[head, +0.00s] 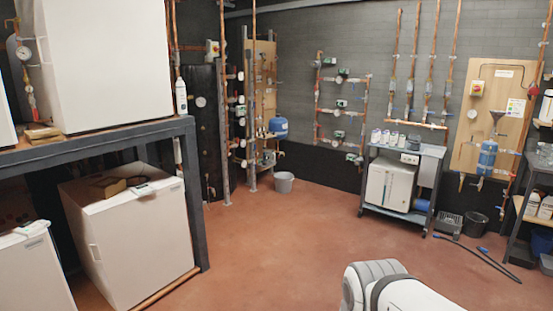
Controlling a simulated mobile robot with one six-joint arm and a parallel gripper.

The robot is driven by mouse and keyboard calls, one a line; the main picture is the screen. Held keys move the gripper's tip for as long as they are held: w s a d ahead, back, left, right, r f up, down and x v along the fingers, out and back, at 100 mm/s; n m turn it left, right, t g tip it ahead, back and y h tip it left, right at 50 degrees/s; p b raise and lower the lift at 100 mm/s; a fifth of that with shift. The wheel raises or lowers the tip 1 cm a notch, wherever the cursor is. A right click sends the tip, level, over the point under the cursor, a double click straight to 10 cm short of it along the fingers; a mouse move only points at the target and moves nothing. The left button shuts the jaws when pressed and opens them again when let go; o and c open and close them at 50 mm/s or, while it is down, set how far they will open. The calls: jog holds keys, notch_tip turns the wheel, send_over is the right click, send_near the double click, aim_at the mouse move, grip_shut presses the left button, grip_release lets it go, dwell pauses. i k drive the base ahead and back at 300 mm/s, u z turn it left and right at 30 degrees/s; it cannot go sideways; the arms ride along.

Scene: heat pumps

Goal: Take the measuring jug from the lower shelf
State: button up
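I cannot make out a measuring jug for certain in the head view. A dark-framed shelf unit (517,205) stands at the right edge, cut off by the picture. White containers (533,203) stand on its lower wooden shelf, too small to tell apart. Below them, a blue bin (541,241) is partly in view. White and grey links of my arm show at the bottom, right of the middle. My gripper is not in view.
The red floor (290,245) is clear in the middle. A grey bucket (284,182) stands at the back. A wheeled cart (402,180) holds a white unit. A black bucket (476,224), a crate (448,223) and a dark hose (478,258) lie near the shelf unit.

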aim_at(271, 153)
jog(key=u, duration=0.25)
jog(key=k, duration=0.45)
jog(key=u, duration=0.9)
jog(key=k, duration=0.95)
jog(key=u, duration=0.5)
jog(key=i, duration=1)
jog(key=z, duration=1.25)
jog(key=i, duration=1.5)
jog(key=z, duration=1)
jog(key=i, duration=1.75)
jog(key=z, duration=0.3)
jog(key=i, duration=3.2)
jog(key=u, duration=0.15)
